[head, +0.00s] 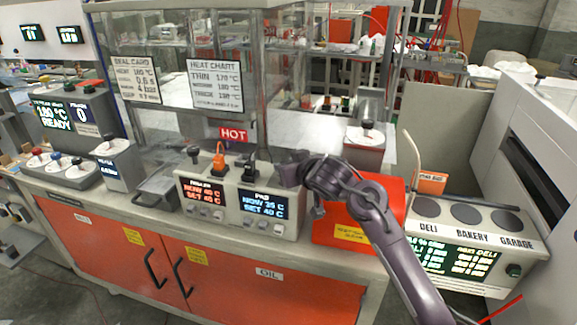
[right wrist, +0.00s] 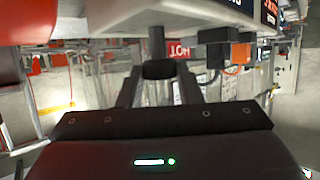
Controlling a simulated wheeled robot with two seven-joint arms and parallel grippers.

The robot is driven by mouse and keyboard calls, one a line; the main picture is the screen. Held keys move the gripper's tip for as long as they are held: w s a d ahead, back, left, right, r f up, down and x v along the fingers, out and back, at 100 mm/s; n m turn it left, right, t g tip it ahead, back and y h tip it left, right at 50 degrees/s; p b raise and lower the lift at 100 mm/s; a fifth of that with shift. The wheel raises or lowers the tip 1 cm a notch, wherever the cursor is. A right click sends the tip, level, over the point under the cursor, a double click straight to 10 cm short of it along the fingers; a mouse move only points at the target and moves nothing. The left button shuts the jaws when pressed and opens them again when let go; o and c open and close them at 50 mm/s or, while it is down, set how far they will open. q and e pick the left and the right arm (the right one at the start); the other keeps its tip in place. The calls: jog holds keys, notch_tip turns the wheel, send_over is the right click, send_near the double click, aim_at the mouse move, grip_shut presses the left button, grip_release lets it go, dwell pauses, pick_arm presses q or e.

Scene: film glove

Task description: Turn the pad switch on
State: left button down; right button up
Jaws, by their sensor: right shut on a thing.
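The control box (head: 240,208) stands on the counter with two displays. The right one, the PAD display (head: 263,204), reads NOW 25 C and SET 40 C in blue; the left display (head: 204,192) reads NOW 40 C and SET 40 C in red. My right gripper (head: 287,172) is at the box's top right corner. In the right wrist view, upside down, my right gripper (right wrist: 158,88) is shut on a dark switch lever (right wrist: 157,42) with a black grip. In the head view the gripper hides this lever. My left gripper is not in view.
A red HOT sign (head: 233,134) is behind. An orange box (head: 347,225) is close on the right, under my arm.

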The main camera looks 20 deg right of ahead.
jog(key=o, duration=1)
jog(key=shift+c, duration=0.2)
jog(key=shift+s, duration=0.1)
jog(key=v, duration=0.7)
jog(key=shift+s, duration=0.3)
jog(key=shift+r, duration=0.15)
